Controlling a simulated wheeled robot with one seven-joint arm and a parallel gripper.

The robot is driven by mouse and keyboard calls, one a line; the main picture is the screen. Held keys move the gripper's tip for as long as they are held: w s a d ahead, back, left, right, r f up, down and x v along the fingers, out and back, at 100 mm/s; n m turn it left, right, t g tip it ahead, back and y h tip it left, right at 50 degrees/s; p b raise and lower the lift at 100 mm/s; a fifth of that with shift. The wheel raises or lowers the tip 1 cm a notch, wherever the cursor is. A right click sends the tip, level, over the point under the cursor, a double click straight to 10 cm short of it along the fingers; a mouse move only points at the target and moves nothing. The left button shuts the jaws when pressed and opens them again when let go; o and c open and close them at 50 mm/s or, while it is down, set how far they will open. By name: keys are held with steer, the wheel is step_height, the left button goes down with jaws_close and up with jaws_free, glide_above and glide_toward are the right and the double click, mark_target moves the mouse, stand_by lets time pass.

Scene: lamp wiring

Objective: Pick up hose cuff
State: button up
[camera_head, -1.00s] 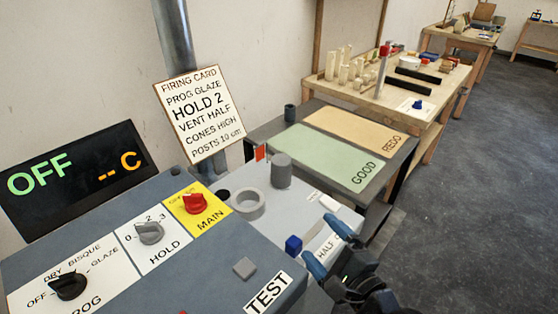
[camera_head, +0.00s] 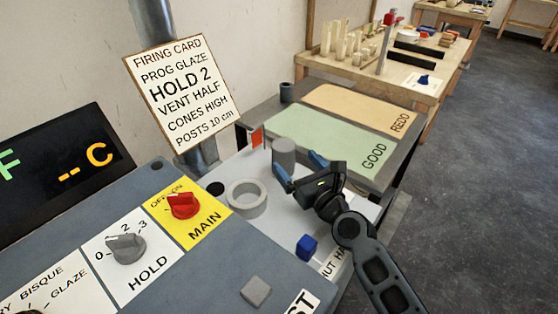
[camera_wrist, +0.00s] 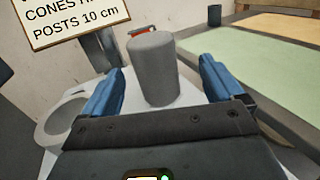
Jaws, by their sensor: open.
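The hose cuff (camera_head: 284,150) appears to be the upright grey cylinder on the light grey shelf beside the panel; no label confirms this. In the wrist view the cuff (camera_wrist: 153,68) stands ahead, between the lines of the two blue fingers, with gaps on both sides. My gripper (camera_head: 300,169) is open and empty, on the near right side of the cuff. A wide grey ring (camera_head: 247,198) lies left of the cuff; it also shows at the left of the wrist view (camera_wrist: 63,122).
A red flag (camera_head: 257,137) stands just behind the cuff. A blue block (camera_head: 306,247) sits nearer me on the shelf. The firing card (camera_head: 182,92) leans by the metal pipe. The side table has a green GOOD area (camera_head: 335,147) and a tan REDO area (camera_head: 357,108).

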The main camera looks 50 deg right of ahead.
mark_target(291, 158)
steer(key=p+x, duration=0.1)
steer(key=x, duration=0.2)
steer(key=shift+w+r, duration=0.2)
steer(key=shift+w, duration=0.05)
steer(key=x, duration=0.4)
steer(key=shift+w+a+p, duration=0.2)
steer(key=shift+w+p, duration=0.05)
steer(key=shift+p, duration=0.05)
steer(key=c, duration=1.1)
